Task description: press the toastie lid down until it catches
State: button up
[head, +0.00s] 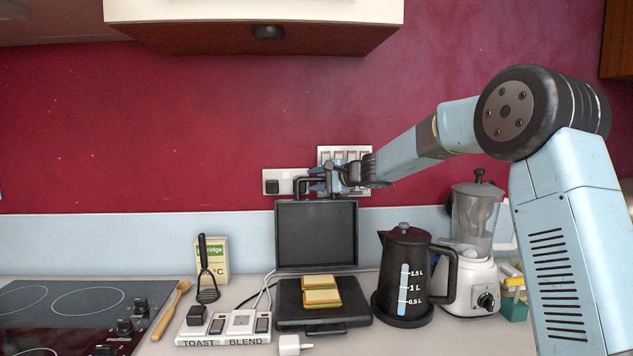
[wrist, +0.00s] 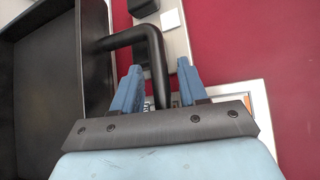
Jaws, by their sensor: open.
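The black toastie maker stands on the counter with its lid (head: 316,235) raised upright. Two toasties (head: 321,291) lie on its lower plate (head: 347,314). The lid's black bar handle (head: 302,181) sticks up at its top edge; it also shows in the wrist view (wrist: 153,45). My gripper (head: 314,180) is at the handle, above the lid. In the wrist view its blue fingers (wrist: 158,68) are open, with part of the handle between them in the picture. I cannot tell whether they touch it. The lid's dark inner face (wrist: 40,80) fills the wrist view's left.
A black kettle (head: 404,262) and a blender (head: 472,235) stand to the right. A TOAST/BLEND switch panel (head: 222,327), a spatula (head: 205,270) and a wooden spoon (head: 169,312) are left, beside the hob (head: 65,310). Wall sockets (head: 283,174) are behind my gripper. A cupboard (head: 250,12) hangs above.

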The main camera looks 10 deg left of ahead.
grip_shut()
jog(key=shift+s+d, duration=0.1)
jog(key=shift+s, duration=0.05)
dwell(0.5)
